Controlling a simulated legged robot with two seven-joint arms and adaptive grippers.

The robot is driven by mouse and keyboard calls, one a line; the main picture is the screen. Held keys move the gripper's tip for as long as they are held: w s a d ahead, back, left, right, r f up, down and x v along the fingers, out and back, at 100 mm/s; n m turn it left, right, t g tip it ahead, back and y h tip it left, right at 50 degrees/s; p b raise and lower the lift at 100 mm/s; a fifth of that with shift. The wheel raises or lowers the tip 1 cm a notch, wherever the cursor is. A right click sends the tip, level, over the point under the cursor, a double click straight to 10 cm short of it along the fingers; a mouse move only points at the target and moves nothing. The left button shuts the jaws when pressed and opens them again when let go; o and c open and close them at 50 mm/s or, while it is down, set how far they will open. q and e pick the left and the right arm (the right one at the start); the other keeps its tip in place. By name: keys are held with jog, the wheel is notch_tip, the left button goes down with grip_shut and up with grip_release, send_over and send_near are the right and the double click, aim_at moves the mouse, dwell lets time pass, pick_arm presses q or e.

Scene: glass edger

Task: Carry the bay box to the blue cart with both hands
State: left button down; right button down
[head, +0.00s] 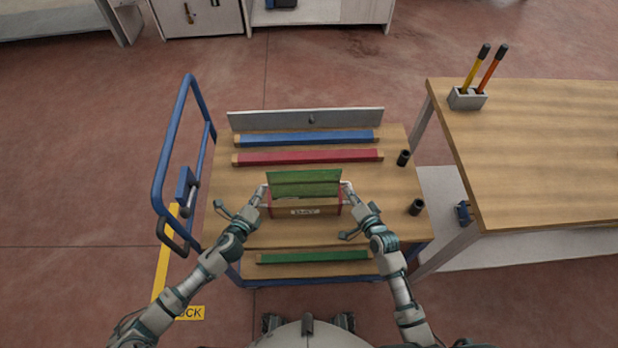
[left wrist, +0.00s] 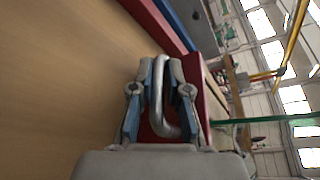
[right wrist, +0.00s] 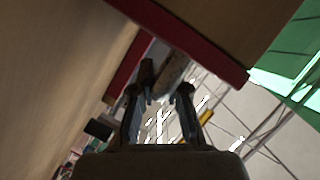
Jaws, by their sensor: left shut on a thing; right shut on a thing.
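The bay box (head: 305,210) is a brown box with red end edges and a label on its front, and a green panel (head: 303,183) stands up from it. It is over the wooden top of the blue-framed cart (head: 220,222); I cannot tell whether it touches. My left gripper (head: 264,192) is shut on the metal loop handle (left wrist: 162,90) at the box's left end. My right gripper (head: 346,190) is shut at the right end, on a handle partly hidden in the right wrist view (right wrist: 165,75). The box looks about level.
On the cart lie a blue bar (head: 305,138), a red bar (head: 308,157) and a green bar (head: 312,257). Two black cups (head: 403,158) stand at its right edge. A blue push handle (head: 172,150) rises at left. A wooden workbench (head: 540,150) stands close on the right.

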pick_arm(q)
jog(key=c, duration=1.2)
grip_release()
jog(key=shift+d, duration=0.1)
pick_arm(e)
jog(key=c, duration=1.2)
grip_release()
pick_arm(q)
jog(key=shift+o, duration=0.2)
jog(key=shift+s, duration=0.1)
jog(key=v, duration=0.6)
jog(key=shift+s, duration=0.3)
jog(key=shift+s+a+r, duration=0.1)
jog(key=shift+s+a, duration=0.3)
jog(key=shift+s, duration=0.05)
pick_arm(e)
jog(key=shift+s, duration=0.15)
jog(key=v, duration=1.1)
jog(key=shift+s+d, duration=0.2)
jog(key=shift+s, duration=0.05)
